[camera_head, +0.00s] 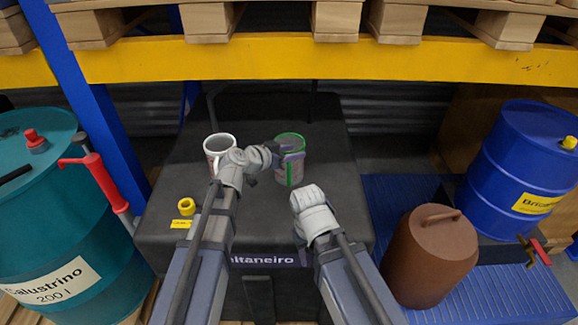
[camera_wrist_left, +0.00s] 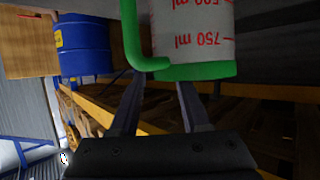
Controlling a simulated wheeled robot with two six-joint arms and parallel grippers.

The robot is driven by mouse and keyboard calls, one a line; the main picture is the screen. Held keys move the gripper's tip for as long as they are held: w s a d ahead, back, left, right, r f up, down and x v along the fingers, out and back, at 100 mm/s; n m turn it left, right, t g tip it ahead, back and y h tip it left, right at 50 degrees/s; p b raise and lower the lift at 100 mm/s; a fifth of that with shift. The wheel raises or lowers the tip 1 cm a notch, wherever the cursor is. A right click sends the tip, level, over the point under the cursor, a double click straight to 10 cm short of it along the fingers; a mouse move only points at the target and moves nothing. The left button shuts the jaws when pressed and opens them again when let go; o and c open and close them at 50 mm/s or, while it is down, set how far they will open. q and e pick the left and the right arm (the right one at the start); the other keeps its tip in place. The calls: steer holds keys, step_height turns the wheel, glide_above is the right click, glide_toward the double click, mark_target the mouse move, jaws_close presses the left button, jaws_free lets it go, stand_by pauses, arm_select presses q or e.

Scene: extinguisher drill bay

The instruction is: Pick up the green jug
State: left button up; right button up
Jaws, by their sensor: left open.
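The green jug (camera_head: 297,172) is a clear measuring jug with a green rim and green handle, upright on a black case. My left gripper (camera_head: 287,152) is open at its near side. In the left wrist view the picture is upside down, and the jug (camera_wrist_left: 205,35) with its red millilitre marks is just ahead of the open fingers (camera_wrist_left: 160,92). Its green handle runs down in front of them. I cannot tell whether the fingers touch it. My right arm ends low over the case's right side; no right fingers show.
A brown canister (camera_head: 430,265) and blue drum (camera_head: 520,165) stand right, a teal drum (camera_head: 45,220) left. A yellow shelf beam (camera_head: 270,62) crosses behind.

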arm_select(q)
jaws_close()
stand_by(1.2)
